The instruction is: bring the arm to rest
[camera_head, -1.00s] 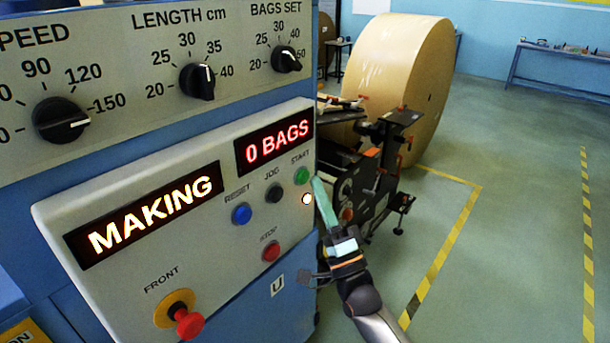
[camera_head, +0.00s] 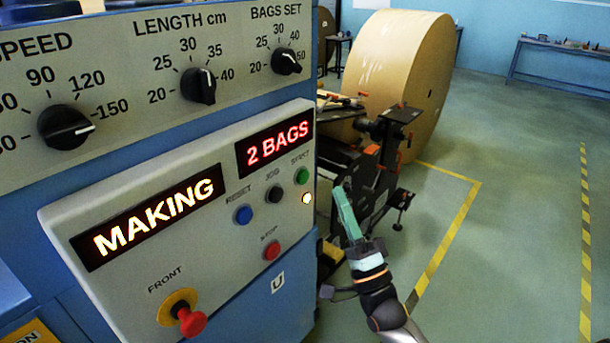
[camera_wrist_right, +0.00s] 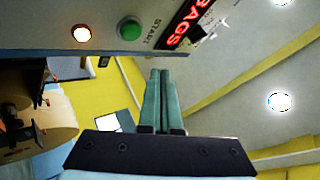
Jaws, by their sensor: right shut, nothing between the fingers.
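My right gripper (camera_head: 345,212) has shut, empty green fingers and hangs in the air to the right of the control panel (camera_head: 140,270), apart from it. In the right wrist view the two fingers (camera_wrist_right: 165,98) lie side by side, with the green START button (camera_wrist_right: 130,29) and a lit lamp (camera_wrist_right: 81,33) beyond them. In the head view the START button (camera_head: 301,176) is clear of the fingers. The left display (camera_head: 155,217) reads MAKING and the counter (camera_head: 274,146) reads 2 BAGS. My left gripper is not in view.
Black machine parts (camera_head: 375,175) and a big kraft roll (camera_head: 405,75) stand behind my right gripper. A red FRONT knob (camera_head: 190,322) juts from the panel. Open green floor with yellow-black tape (camera_head: 440,250) lies to the right. A bench (camera_head: 560,60) stands far back.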

